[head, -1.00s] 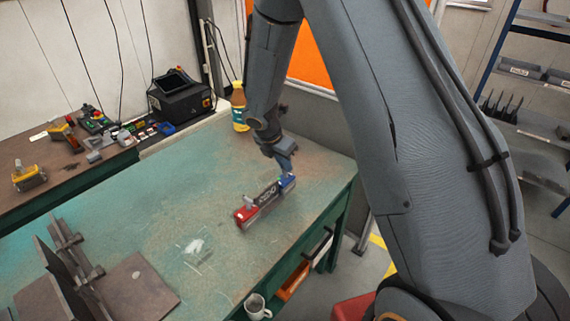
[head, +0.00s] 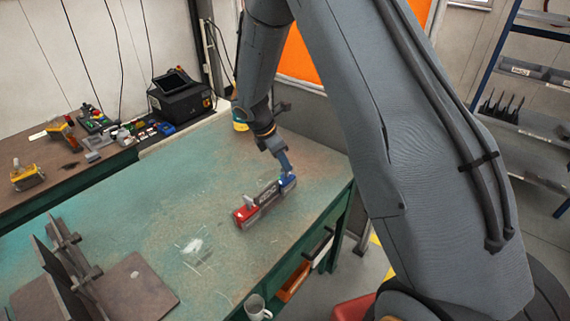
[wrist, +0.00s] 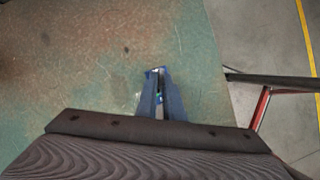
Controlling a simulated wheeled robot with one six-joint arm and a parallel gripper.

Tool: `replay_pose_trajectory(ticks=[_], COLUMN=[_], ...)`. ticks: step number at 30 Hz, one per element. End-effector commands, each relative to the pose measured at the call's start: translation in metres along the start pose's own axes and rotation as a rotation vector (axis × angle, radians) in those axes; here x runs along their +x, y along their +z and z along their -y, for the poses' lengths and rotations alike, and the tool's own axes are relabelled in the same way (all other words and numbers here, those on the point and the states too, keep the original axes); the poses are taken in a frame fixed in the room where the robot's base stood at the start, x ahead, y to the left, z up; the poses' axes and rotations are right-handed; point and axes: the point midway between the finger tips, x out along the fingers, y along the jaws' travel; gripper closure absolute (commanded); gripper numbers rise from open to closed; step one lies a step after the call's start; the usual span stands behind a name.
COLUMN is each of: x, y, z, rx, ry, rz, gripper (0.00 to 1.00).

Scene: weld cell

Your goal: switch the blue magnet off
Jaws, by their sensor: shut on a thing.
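The blue magnet (head: 288,180) sits at the right end of a dark bar (head: 266,194) on the green table (head: 215,170). A red magnet (head: 245,214) with a pale knob sits at the bar's left end. My gripper (head: 287,168) reaches down onto the blue magnet from above. In the wrist view my gripper's two blue-grey fingers (wrist: 160,92) are close together, shut on a small part at the top of the blue magnet (wrist: 160,71). The fingers hide most of that part, so its position cannot be told.
A dark plate fixture (head: 65,265) stands at the table's front left. A mug (head: 257,306) is below the near edge. A side bench (head: 60,180) carries a yellow magnet (head: 27,176) and a black machine (head: 180,95). The table's middle is mostly clear.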

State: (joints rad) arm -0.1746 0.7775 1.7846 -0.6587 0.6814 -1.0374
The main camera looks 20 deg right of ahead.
Motion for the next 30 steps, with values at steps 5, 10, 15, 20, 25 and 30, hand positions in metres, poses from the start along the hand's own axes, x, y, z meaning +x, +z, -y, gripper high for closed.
replay_pose_trajectory(ticks=[5, 10, 15, 20, 25, 30], x=[0.0020, 0.0020, 0.0026, 0.0030, 0.0029, 0.0027], y=[-0.0010, -0.0007, -0.0002, 0.0007, 0.0014, 0.0026], z=[-0.0029, -0.0042, -0.0052, -0.0061, -0.0069, -0.0069], rx=[0.157, 0.309, 0.459, 0.600, 0.742, 0.866], ry=[-0.061, -0.121, -0.181, -0.237, -0.294, -0.344], rz=[0.001, 0.002, 0.003, 0.005, 0.006, 0.008], gripper=[1.00, 1.00, 1.00, 1.00, 1.00, 1.00])
